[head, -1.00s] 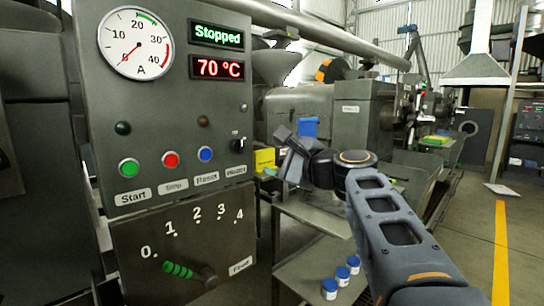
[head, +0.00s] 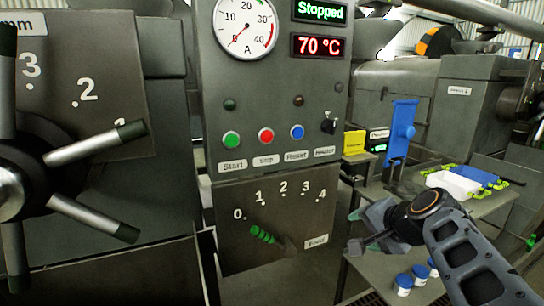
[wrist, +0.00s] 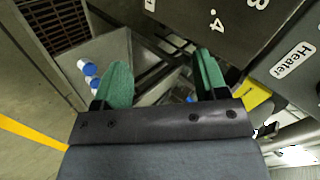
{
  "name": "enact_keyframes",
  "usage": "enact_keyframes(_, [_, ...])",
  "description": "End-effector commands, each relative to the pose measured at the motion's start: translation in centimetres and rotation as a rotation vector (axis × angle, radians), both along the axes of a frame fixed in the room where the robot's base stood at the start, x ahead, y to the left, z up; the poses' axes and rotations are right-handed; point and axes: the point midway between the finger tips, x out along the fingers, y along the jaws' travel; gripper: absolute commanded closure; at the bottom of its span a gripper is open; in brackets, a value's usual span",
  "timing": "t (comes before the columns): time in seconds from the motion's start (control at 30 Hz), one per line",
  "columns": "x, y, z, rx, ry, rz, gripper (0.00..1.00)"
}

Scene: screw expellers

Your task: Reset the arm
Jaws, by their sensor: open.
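My gripper (head: 362,230) is at the right of the grey control panel (head: 205,110), beside the lower section with the feed dial, and apart from it. In the wrist view its two green fingers (wrist: 163,80) stand wide apart with nothing between them. My arm comes in from the lower right and is bent at the wrist. The panel display reads "Stopped" and 70 °C, and the ammeter (head: 245,27) needle points near zero. The green feed lever (head: 262,234) is below the 0–4 scale.
Blue-capped jars (head: 403,283) stand on a low shelf below my gripper. A blue tool (head: 401,130), a yellow box (head: 354,143) and a white tray (head: 452,184) are behind it. At left is a spoked handwheel (head: 15,190). The wrist view shows a yellow floor line (wrist: 30,134).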

Motion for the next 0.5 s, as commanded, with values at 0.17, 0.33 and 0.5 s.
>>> enact_keyframes(0.17, [-6.2,1.8,-4.0,-0.413,0.224,0.336,0.34])
enact_keyframes(0.33, [-11.0,2.8,-5.3,-0.678,0.346,0.608,0.34])
enact_keyframes(0.5, [-12.5,4.2,-4.4,-0.734,0.344,0.700,0.34])
